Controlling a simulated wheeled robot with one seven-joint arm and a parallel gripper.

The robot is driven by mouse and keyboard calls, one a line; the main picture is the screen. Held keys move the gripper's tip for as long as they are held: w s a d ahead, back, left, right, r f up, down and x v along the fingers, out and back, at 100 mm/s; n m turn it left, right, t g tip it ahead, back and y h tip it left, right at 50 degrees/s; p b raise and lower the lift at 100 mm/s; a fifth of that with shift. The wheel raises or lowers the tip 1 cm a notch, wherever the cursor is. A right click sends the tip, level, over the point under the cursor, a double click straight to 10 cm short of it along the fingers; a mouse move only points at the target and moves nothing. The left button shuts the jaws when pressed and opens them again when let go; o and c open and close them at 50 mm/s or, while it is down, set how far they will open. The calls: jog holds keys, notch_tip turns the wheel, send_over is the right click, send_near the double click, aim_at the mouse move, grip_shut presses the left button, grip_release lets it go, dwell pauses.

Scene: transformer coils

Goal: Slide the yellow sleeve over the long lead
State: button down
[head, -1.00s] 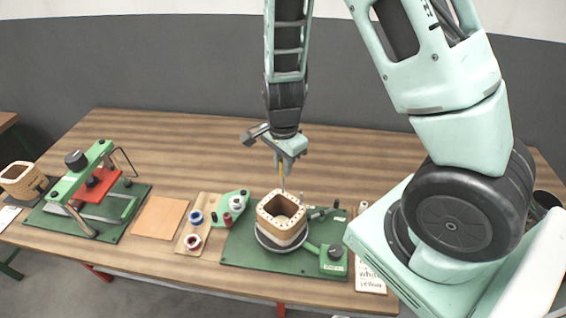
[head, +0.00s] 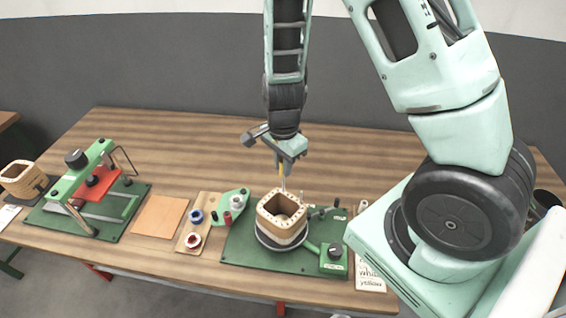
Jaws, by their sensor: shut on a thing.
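My gripper (head: 285,164) points down above the back rim of a wooden coil (head: 282,232), shut on the yellow sleeve (head: 283,170). Only a short strip of the sleeve shows below the fingers. A thin pale lead (head: 284,185) stands upright from the coil's back rim, directly under the sleeve. The sleeve's lower end and the lead's top appear to meet; I cannot tell whether the lead is inside the sleeve. A second, shorter lead (head: 302,195) stands to its right. The coil sits on a round turntable on a green base (head: 240,250).
A green holder with spools (head: 236,203) and a wooden board with blue and red rings (head: 195,217) stand left of the coil. A green press (head: 92,185) and another coil (head: 22,178) are further left. A label card (head: 370,280) lies at right. The table's back is clear.

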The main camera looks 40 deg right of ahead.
jog(key=shift+f, duration=0.25)
jog(key=shift+f+b, duration=0.35)
jog(key=shift+b, duration=0.05)
jog(key=shift+f, duration=0.3)
dwell(0.5)
jog(key=shift+f+b, duration=0.4)
jog(key=shift+b, duration=0.1)
jog(key=shift+f+b, duration=0.35)
jog(key=shift+f, duration=0.05)
jog(key=shift+f+b, duration=0.3)
jog(key=shift+f, duration=0.05)
jog(key=shift+f+b, duration=0.3)
jog(key=shift+f, duration=0.15)
jog(key=shift+f, duration=0.35)
